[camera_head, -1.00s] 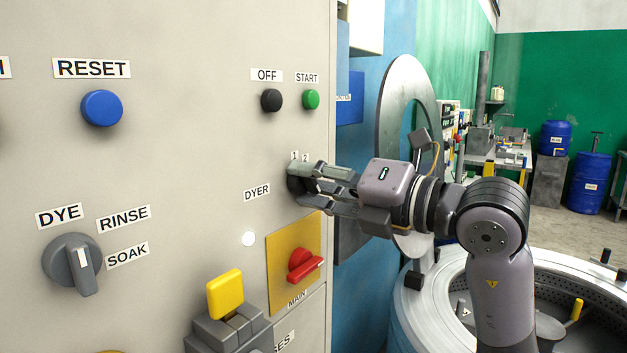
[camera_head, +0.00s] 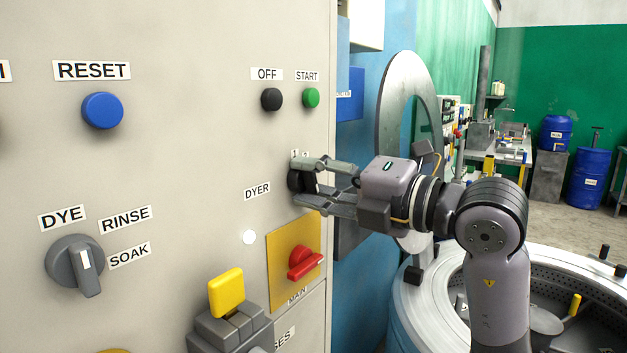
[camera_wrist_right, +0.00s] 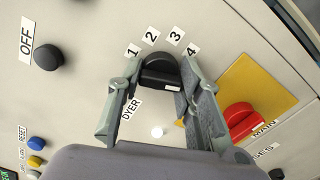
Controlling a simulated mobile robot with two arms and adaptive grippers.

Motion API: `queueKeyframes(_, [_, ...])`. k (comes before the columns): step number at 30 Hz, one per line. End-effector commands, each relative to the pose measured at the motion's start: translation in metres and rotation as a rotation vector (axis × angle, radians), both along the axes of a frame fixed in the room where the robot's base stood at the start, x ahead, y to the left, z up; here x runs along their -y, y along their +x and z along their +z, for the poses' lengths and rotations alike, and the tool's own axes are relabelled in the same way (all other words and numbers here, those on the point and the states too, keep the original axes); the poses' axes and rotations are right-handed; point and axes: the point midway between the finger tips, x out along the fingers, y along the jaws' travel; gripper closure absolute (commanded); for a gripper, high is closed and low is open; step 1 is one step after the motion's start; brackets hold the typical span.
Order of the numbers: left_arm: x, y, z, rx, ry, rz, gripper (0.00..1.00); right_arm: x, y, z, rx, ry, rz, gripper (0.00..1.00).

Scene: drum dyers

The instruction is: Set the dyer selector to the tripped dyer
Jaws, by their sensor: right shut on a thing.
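The black dyer selector knob (camera_head: 296,181) sits on the beige panel near its right edge, above right of the DYER label (camera_head: 257,192). In the right wrist view the selector (camera_wrist_right: 159,72) has number labels 1 to 4 around its top. My right gripper (camera_head: 309,184) is shut on the selector, with one finger on each side of it. The fingers also show in the wrist view (camera_wrist_right: 160,84). I cannot tell which number the selector points to. My left gripper is not in view. No tripped dyer can be made out.
The red MAIN switch (camera_head: 305,262) on its yellow plate is close below the selector. Black OFF (camera_head: 271,99) and green START (camera_head: 311,98) buttons are above. A yellow-topped device (camera_head: 226,293) juts out lower down. A large drum (camera_head: 425,300) stands right of the panel.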

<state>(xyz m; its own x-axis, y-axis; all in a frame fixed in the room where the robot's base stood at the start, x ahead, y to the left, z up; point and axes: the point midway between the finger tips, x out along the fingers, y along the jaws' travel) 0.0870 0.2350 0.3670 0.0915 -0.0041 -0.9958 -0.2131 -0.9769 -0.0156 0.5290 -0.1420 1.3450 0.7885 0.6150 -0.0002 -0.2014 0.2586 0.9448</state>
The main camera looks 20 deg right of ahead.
Motion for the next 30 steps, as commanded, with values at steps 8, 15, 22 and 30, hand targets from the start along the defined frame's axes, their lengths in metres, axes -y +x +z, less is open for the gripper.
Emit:
queueKeyframes(8, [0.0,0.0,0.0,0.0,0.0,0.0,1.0,0.001,0.0,0.0,0.0,0.001,-0.002,0.55])
queueKeyframes(15, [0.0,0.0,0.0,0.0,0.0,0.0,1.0,0.0,0.0,0.0,0.0,0.0,-0.001,0.47])
queueKeyframes(22, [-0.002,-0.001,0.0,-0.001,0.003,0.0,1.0,0.003,-0.002,0.0,0.001,-0.001,-0.001,0.47])
queueKeyframes(30, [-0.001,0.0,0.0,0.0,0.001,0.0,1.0,0.031,-0.037,0.0,0.001,0.0,-0.006,0.47])
